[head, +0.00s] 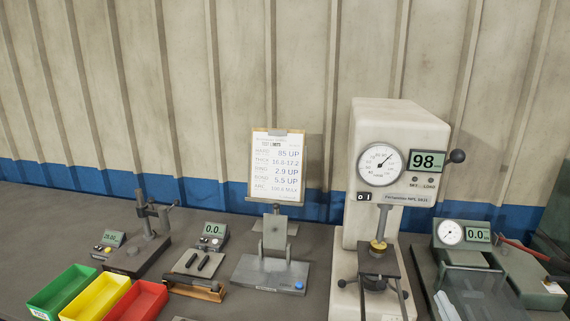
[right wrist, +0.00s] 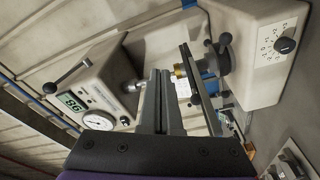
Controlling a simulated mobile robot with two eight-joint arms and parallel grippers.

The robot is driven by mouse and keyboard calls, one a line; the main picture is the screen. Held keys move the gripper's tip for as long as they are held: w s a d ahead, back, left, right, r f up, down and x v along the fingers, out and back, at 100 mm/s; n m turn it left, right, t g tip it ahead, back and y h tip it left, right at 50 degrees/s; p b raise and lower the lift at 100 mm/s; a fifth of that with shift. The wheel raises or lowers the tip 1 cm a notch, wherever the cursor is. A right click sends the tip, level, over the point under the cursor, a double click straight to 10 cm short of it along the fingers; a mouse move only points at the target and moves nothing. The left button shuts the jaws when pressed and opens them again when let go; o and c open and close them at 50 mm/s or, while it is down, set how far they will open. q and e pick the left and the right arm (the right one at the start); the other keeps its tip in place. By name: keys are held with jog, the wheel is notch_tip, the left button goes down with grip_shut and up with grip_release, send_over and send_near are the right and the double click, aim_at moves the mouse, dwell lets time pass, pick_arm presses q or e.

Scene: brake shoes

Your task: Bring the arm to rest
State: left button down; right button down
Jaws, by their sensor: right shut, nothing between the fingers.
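My right gripper (right wrist: 162,74) shows in the right wrist view as two grey fingers side by side. It is shut with nothing between the fingers. Its fingers point toward the hardness tester (right wrist: 118,75), which looks turned over in that view. In the head view the tester (head: 412,125) stands right of centre, with a round dial (head: 380,164) and a display (head: 427,161) reading 98. I cannot clearly make out the right gripper in the head view. My left gripper is not in view.
Green (head: 50,300), yellow (head: 72,310) and red (head: 120,310) bins sit at the front left of the bench. Gauge stands (head: 152,250), a clipboard (head: 277,165) on a stand and another dial gauge (head: 450,232) line the back. Little bare bench shows between the instruments.

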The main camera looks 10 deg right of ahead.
jog(key=s+a+f+m+g+y+p, duration=0.1)
jog(key=s+a+f+m+g+p, duration=0.1)
jog(key=s+a+f+m+g, duration=0.1)
jog(key=s+a+f+m+g+p, duration=0.1)
jog(key=s+a+f+m+g, duration=0.3)
jog(key=s+a, duration=0.3)
jog(key=s+a+f+m+g+y+p, duration=0.1)
jog(key=s+a+f+m+g+p, duration=0.1)
jog(key=a, duration=0.8)
jog(key=s+f+m+g, duration=0.1)
jog(key=s+m+g, duration=0.1)
jog(key=s+g, duration=0.1)
jog(key=shift+s+f+y+p, duration=0.3)
jog(key=shift+s, duration=0.05)
jog(key=shift+a, duration=0.1)
